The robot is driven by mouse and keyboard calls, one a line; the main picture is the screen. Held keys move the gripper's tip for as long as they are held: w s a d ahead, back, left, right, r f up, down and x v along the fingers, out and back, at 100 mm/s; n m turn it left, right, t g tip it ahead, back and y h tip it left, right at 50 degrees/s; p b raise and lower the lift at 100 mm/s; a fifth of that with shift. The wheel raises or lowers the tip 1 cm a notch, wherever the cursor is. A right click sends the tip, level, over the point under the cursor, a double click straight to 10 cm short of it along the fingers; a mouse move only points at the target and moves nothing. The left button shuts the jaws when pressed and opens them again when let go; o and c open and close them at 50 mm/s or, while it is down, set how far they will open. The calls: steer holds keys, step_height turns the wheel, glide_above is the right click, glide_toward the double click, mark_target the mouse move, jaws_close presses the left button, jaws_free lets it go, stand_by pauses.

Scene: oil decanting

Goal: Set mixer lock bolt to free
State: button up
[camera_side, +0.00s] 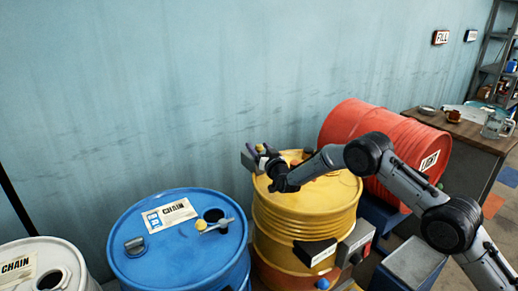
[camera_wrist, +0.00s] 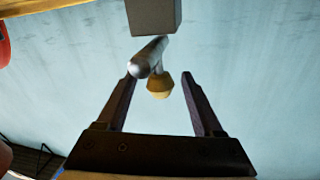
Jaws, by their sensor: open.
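The mixer lock bolt is a short metal rod (camera_wrist: 150,57) with a tan knob (camera_wrist: 159,86), below a grey block (camera_wrist: 153,15) in the wrist view. In the side view the grey block (camera_side: 247,160) sits at the left rim of the yellow drum (camera_side: 305,222). My gripper (camera_side: 262,152) is there, above the drum top. In the wrist view my gripper (camera_wrist: 159,80) is open, with one finger on each side of the knob. A gap shows between each finger and the knob. I cannot tell the bolt's position from any label.
A blue drum (camera_side: 160,250) with a cap and a tap-like fitting stands left of the yellow drum. A white drum (camera_side: 50,255) stands at the far left. A red drum (camera_side: 375,135) lies behind my arm. A bench (camera_side: 465,135) stands at the right.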

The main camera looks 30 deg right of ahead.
jaws_close()
stand_by(1.3)
